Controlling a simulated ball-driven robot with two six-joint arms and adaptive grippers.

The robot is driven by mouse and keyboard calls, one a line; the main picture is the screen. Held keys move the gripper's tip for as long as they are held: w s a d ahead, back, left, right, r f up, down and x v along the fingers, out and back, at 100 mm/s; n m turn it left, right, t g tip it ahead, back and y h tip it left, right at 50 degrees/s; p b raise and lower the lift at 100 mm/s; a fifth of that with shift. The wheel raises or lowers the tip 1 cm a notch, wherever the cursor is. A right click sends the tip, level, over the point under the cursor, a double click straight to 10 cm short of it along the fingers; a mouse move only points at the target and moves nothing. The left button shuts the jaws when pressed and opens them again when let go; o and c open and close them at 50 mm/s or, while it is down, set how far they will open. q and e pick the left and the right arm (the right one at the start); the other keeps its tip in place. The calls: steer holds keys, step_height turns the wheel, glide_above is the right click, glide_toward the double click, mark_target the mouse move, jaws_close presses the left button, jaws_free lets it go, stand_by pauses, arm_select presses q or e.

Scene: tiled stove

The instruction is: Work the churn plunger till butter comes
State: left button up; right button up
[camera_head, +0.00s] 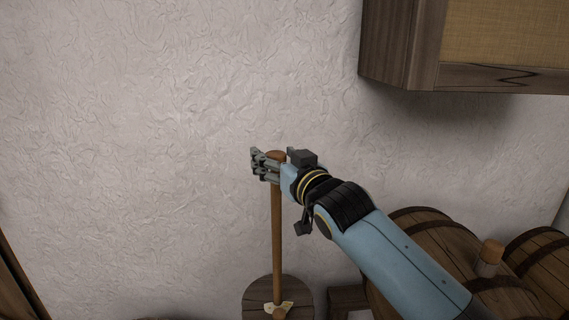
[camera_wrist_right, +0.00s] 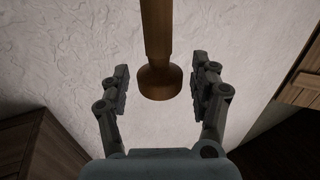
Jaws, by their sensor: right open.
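The churn plunger (camera_head: 277,225) is a wooden rod with a rounded knob, standing upright out of the round wooden churn lid (camera_head: 304,296) at the bottom of the head view. A pale patch (camera_head: 284,306) lies on the lid around the rod. My right gripper (camera_head: 266,166) is at the plunger's top, its fingers around the knob. In the right wrist view, the plunger knob (camera_wrist_right: 159,82) sits between the two open fingers of the right gripper (camera_wrist_right: 161,90), with gaps on both sides. The churn body is mostly out of view. My left gripper is not in view.
A wall cabinet (camera_head: 398,45) hangs at the upper right. The plaster wall (camera_head: 130,130) is bare at left and centre.

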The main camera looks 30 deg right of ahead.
steer(key=s, duration=1.1)
steer(key=shift+s+a, duration=0.35)
steer(key=w+b, duration=0.1)
steer(key=b, duration=0.1)
steer(key=shift+b, duration=0.4)
steer(key=shift+c, duration=0.2)
steer(key=w+p, duration=0.1)
steer(key=w, duration=0.2)
steer(key=w+p, duration=0.1)
steer(key=w, duration=0.7)
steer(key=shift+d+r+p, duration=0.3)
steer(key=shift+d+p, duration=0.05)
steer(key=shift+p, duration=0.05)
